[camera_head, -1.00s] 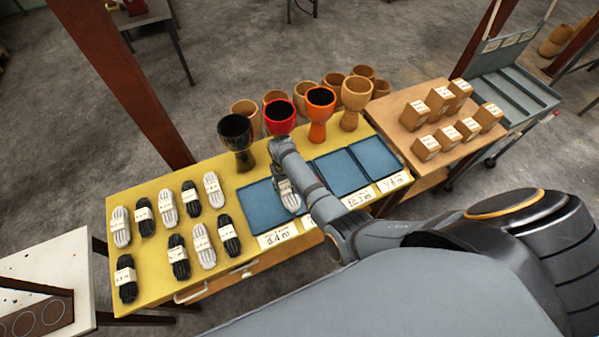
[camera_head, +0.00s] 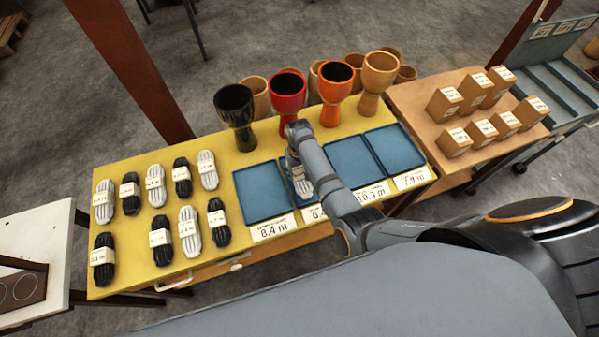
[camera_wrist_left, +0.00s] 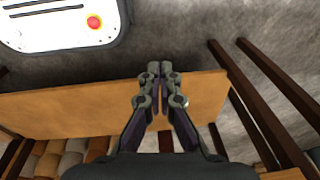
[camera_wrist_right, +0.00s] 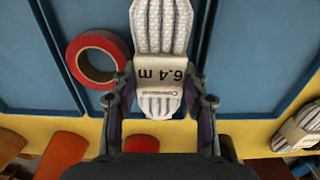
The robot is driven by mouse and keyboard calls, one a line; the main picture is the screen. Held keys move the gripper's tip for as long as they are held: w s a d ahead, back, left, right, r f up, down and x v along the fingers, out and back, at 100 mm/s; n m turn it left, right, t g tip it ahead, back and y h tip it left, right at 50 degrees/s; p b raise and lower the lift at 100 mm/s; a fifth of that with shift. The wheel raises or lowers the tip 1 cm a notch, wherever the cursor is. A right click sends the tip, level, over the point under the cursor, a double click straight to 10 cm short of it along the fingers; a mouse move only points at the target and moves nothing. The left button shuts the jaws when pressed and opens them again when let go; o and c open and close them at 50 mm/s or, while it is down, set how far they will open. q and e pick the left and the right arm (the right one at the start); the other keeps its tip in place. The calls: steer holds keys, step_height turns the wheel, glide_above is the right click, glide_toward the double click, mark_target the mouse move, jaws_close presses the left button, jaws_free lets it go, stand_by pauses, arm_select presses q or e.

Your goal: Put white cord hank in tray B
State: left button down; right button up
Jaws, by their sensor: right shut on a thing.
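My right gripper (camera_wrist_right: 160,100) is shut on a white cord hank (camera_wrist_right: 160,28) with a paper length label, upside down in the right wrist view. In the head view this hank (camera_head: 302,186) is at the second blue tray from the left, partly behind my right arm. I cannot tell whether it touches the tray floor. That tray (camera_wrist_right: 62,108) shows beneath it in the right wrist view. The leftmost tray (camera_head: 262,195) is empty, with a card reading 8.4 m. No tray letter is readable. My left gripper (camera_wrist_left: 160,70) is shut and empty, away from the hanks.
Several black and white hanks (camera_head: 155,185) lie on the yellow table's left side. Goblet drums (camera_head: 236,115) stand behind the trays. A red ring (camera_wrist_right: 97,60) lies beside the held hank. Two more trays (camera_head: 394,147) are at right, then small boxes (camera_head: 455,142).

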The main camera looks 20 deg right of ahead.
mark_target(299, 173)
steer(key=shift+f, duration=0.1)
steer(key=o, duration=1.3)
steer(key=shift+f, duration=0.1)
steer(key=shift+c, duration=0.2)
arm_select(q)
steer(key=s, duration=0.2)
steer(key=shift+s+a+f, duration=0.15)
steer(key=shift+s+a, duration=0.05)
steer(key=shift+s, duration=0.2)
steer(key=shift+w, duration=0.1)
arm_select(e)
steer(key=shift+r+p, duration=0.3)
steer(key=shift+r, duration=0.15)
arm_select(q)
step_height(299, 173, up, 12)
steer(key=p, duration=1.1)
steer(key=shift+w, duration=0.3)
arm_select(e)
step_height(299, 173, up, 12)
steer(key=shift+f, duration=0.2)
arm_select(q)
steer(key=shift+a, duration=0.15)
